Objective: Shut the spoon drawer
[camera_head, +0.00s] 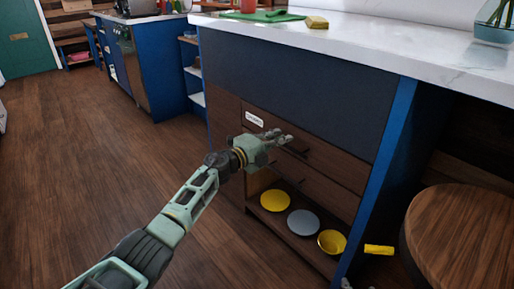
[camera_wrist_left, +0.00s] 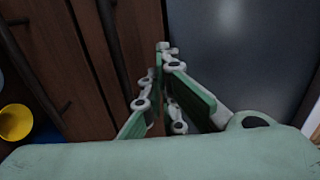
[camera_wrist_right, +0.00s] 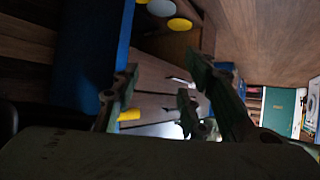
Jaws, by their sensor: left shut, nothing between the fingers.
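The spoon drawer, a dark brown wooden drawer front with a small white label (camera_head: 255,118), is in the upper part of the cabinet under the counter. Its front looks about flush in the head view, but my gripper hides part of it and I cannot tell whether a gap is left. My left gripper (camera_head: 286,138) is shut and empty, close in front of the drawer front near its dark bar handle. In the left wrist view the closed fingers (camera_wrist_left: 168,62) point at the wooden front beside a dark grey panel. My right gripper (camera_wrist_right: 165,85) has its fingers apart, with nothing between them.
Below the drawers an open shelf holds a yellow dish (camera_head: 275,200), a grey plate (camera_head: 303,223) and a yellow bowl (camera_head: 331,242). A round wooden stool (camera_head: 470,235) stands right, beside a small yellow object (camera_head: 379,250). A yellow sponge (camera_head: 317,22) lies on the counter. The left floor is clear.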

